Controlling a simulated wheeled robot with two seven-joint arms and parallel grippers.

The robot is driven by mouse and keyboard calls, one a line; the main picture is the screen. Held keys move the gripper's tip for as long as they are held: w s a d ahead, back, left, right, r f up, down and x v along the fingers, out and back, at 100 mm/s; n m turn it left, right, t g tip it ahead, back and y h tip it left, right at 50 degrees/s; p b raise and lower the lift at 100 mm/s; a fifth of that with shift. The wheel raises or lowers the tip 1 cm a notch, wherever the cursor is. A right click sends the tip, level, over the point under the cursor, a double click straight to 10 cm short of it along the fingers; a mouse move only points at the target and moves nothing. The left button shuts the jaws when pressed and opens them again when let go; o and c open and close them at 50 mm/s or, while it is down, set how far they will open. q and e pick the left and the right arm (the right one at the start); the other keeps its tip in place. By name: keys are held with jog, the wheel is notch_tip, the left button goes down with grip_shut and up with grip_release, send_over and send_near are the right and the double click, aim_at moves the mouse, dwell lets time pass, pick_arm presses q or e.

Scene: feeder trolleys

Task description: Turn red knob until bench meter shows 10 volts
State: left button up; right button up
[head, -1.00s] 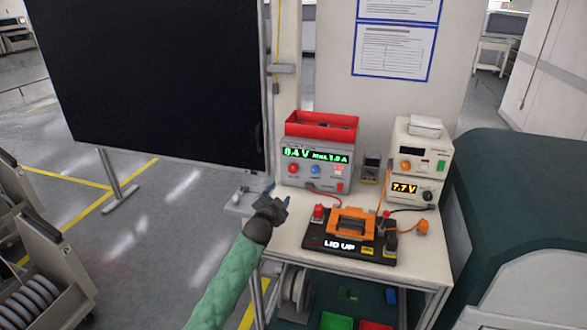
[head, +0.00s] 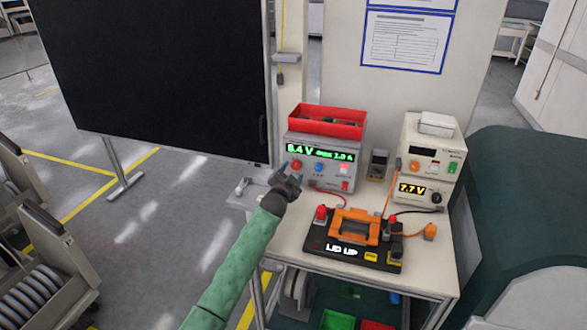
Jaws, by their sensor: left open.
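The grey power supply (head: 312,180) stands at the back left of the bench; its green display reads about 8.4 V, max 1.0 A, the first digit being slightly unclear. Its red knob (head: 296,165) is at the left of the front panel, beside a blue knob (head: 318,167). The bench meter (head: 409,189), at the right under a cream unit, shows 7.7 V. My left gripper (head: 291,178) is open and empty just below and in front of the red knob. In this view it overlaps the panel's lower left; I cannot tell whether it touches. My right gripper is out of view.
A black fixture (head: 327,248) marked LID UP with an orange clamp (head: 354,226) sits at the bench front. Red and orange leads cross the bench top. A red bin (head: 326,121) rests on the supply. A large black screen (head: 160,75) stands left.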

pick_arm(q)
jog(key=shift+w+d+r, duration=0.15)
jog(key=shift+w+d, duration=0.1)
jog(key=shift+w, duration=0.55)
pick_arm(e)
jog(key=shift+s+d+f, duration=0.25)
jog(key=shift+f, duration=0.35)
pick_arm(q)
jog(key=c, duration=1)
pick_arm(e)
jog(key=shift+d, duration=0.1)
